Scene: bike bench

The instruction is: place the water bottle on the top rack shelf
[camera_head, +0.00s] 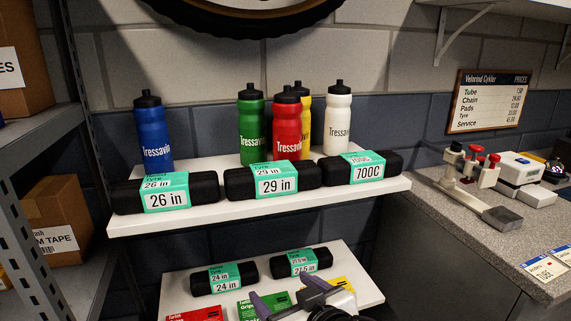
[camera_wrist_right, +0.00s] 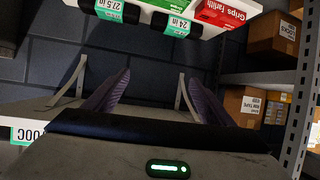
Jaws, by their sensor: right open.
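Several water bottles stand upright on the white top rack shelf (camera_head: 222,216) in the head view: a blue bottle (camera_head: 152,136) at the left, a green bottle (camera_head: 250,122), a red bottle (camera_head: 287,128), a yellow bottle (camera_head: 305,110) partly hidden behind the red one, and a white bottle (camera_head: 337,122) at the right. My right gripper (camera_head: 288,294) is low in front of the lower shelf, below the bottles and apart from them. Its two purple fingers are spread; the right wrist view shows nothing between them (camera_wrist_right: 155,88). My left gripper is out of view.
Black tyre rolls (camera_head: 268,180) line the top shelf's front edge. The lower shelf (camera_head: 360,287) holds smaller rolls (camera_head: 224,277) and flat packets (camera_head: 262,303). A metal rack with boxes (camera_head: 55,215) stands left. A grey counter (camera_head: 430,196) with tools is at right.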

